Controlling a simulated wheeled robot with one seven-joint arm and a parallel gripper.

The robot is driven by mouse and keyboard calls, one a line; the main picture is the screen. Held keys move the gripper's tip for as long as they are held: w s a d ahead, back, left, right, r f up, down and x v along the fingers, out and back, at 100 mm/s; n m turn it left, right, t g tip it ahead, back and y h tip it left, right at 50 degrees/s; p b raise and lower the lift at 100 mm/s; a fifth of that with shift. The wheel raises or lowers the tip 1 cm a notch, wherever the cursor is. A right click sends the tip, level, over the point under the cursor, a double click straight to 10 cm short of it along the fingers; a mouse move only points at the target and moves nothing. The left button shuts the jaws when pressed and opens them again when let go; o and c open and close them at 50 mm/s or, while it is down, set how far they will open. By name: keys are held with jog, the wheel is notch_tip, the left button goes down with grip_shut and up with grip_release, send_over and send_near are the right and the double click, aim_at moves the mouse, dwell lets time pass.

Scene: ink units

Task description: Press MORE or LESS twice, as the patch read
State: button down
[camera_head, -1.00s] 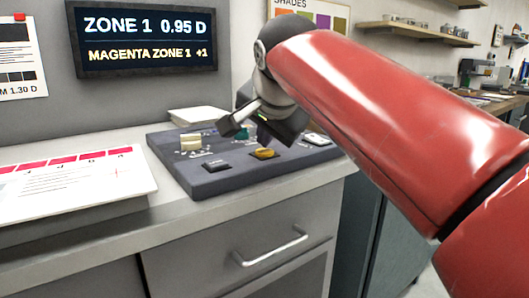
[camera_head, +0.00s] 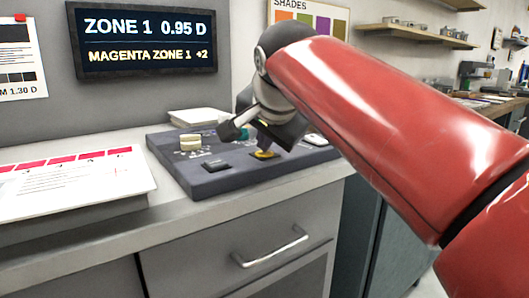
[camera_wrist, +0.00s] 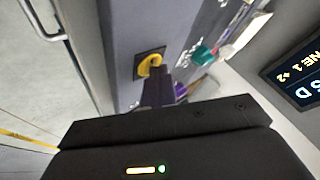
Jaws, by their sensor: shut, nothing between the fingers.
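The wall display (camera_head: 143,40) reads "ZONE 1 0.95 D" and "MAGENTA ZONE 1 +2". The dark console (camera_head: 210,187) on the counter carries a yellow button (camera_head: 266,155) and a black button (camera_head: 215,164); their labels are too small to read. My gripper (camera_head: 263,149) is shut and empty, pointing down with its tips at the yellow button. In the wrist view the dark fingers (camera_wrist: 155,75) overlap the edge of the yellow button (camera_wrist: 150,64); I cannot tell whether they still touch it. A printed sheet (camera_head: 75,175) with magenta patches lies left of the console.
A wall card (camera_head: 20,60) at left reads "M 1.30 D". A white stack (camera_head: 198,117) sits behind the console. A drawer handle (camera_head: 270,247) projects below the counter.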

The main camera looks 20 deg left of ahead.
aim_at(265, 155)
dwell(0.4)
jog(key=shift+r+p, duration=0.8)
jog(key=shift+p, duration=0.1)
notch_tip(265, 155, up, 3)
jog(key=p, duration=0.2)
jog(key=shift+p, duration=0.4)
jog(key=shift+r+p, duration=0.35)
jog(key=shift+r, duration=0.7)
